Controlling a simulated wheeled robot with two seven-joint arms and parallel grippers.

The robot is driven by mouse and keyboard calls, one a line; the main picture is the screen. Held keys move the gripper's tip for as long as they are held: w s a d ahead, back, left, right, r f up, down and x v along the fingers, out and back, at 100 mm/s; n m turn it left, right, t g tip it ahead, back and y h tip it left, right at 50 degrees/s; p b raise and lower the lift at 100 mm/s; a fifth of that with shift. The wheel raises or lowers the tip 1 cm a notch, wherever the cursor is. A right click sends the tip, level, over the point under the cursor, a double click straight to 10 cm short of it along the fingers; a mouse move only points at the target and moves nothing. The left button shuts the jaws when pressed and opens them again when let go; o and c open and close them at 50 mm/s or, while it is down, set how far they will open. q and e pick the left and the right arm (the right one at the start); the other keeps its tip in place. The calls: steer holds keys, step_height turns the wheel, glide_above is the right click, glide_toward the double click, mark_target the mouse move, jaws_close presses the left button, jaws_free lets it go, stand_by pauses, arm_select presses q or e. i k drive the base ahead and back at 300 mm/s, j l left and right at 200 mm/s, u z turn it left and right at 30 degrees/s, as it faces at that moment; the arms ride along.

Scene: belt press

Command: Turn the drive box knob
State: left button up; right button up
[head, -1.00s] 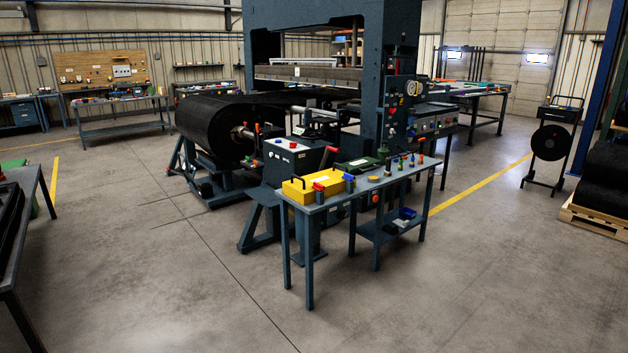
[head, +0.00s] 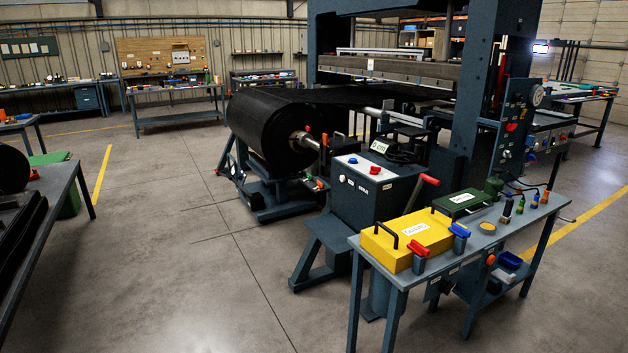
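The drive box is most likely the dark grey cabinet (head: 366,208) with a pale sloped top panel (head: 380,172), right of centre in the head view. Its panel carries a red button or knob (head: 352,160), a blue one (head: 342,178) and small dark and white marks. These controls are too small to tell which one turns or how it is set. A lever with a red grip (head: 429,180) rises at the cabinet's right side. Neither of my grippers shows in the head view.
A grey bench (head: 400,276) in front of the cabinet's right side holds a yellow case (head: 408,240), a green case (head: 462,202) and small tools. A black belt roll (head: 265,130) stands behind left. The floor (head: 190,270) at left centre is open; a dark table (head: 50,205) edges the left.

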mark_target(374, 171)
steer(key=i+j+z, duration=0.1)
steer(key=i+z, duration=0.3)
steer(key=i+j+z, duration=0.25)
steer(key=i+z, duration=0.15)
steer(key=i, duration=0.15)
steer(key=i+j+z, duration=0.4)
